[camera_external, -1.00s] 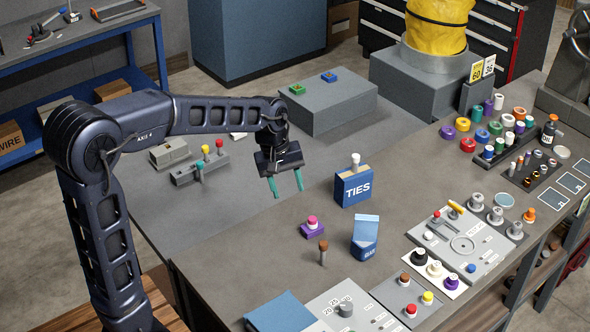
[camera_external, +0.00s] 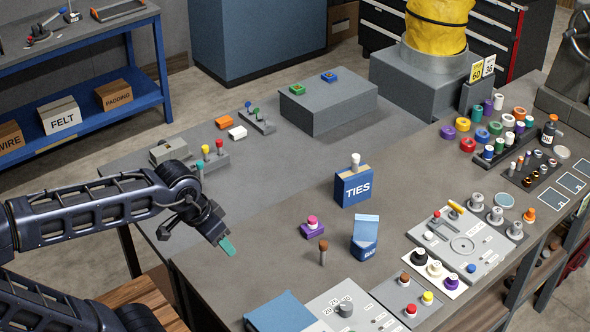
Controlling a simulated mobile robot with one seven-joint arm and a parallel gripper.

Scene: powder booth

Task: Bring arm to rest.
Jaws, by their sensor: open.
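My gripper (camera_external: 227,247) is at the left part of the grey workbench (camera_external: 270,225), low over its left edge region. Nothing shows between the fingers. My arm is folded back toward the lower left, with its links crossing the bench's left edge. I cannot tell the exact height of the fingers above the bench.
A blue TIES box (camera_external: 353,187), a purple block with a pink knob (camera_external: 312,228) and a brown-topped peg (camera_external: 323,252) stand right of the gripper. A grey raised block (camera_external: 330,103) is at the back. Control panels (camera_external: 462,245) fill the front right. The bench's middle left is clear.

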